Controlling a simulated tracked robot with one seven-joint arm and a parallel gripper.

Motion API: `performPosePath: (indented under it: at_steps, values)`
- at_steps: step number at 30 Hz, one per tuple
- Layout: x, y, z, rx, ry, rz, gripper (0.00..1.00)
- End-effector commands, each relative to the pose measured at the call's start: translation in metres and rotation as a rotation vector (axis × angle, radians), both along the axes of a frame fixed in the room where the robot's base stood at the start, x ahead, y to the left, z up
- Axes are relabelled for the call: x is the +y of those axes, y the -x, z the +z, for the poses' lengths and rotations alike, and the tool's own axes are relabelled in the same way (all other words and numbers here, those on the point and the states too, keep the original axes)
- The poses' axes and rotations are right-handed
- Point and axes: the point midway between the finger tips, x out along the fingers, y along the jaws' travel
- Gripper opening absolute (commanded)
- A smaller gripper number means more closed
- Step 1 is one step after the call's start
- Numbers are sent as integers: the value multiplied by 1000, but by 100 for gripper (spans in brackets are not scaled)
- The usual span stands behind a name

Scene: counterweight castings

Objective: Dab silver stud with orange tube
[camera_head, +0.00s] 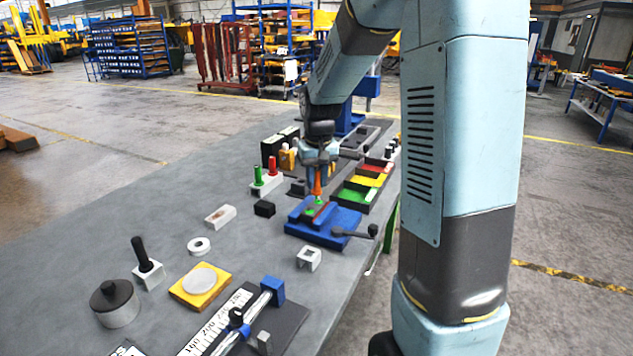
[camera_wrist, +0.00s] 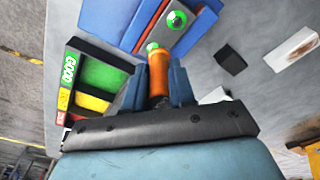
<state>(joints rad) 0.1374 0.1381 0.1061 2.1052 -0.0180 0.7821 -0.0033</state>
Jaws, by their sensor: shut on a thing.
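My gripper (camera_head: 317,181) is shut on an orange tube (camera_head: 317,186), which points down over a blue fixture (camera_head: 299,228). In the wrist view the orange tube (camera_wrist: 158,78) stands between the two fingers. A pale green spot (camera_wrist: 152,46) shows just past its end; I cannot tell whether it is the tip or something beneath. A round silver stud (camera_wrist: 177,19) with bright green around it sits on the grey bar of the blue fixture (camera_wrist: 128,37), beyond the tube and slightly right. It is apart from the tube in that view. Contact under the tip is hidden.
An open tray with green, yellow and red compartments (camera_head: 358,193) stands beside the fixture. The fixture's dark lever (camera_head: 352,233) sticks out right. A small black block (camera_head: 264,208) and a holder with green and red tubes (camera_head: 266,183) stand left.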

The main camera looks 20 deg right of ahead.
Motion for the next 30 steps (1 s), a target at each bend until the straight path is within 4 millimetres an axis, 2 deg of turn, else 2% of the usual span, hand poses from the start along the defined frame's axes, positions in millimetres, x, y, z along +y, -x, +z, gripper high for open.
performPosePath:
  at_steps: [30]
  values:
    - [0, 0, 49, -2, 0, 0, 0]
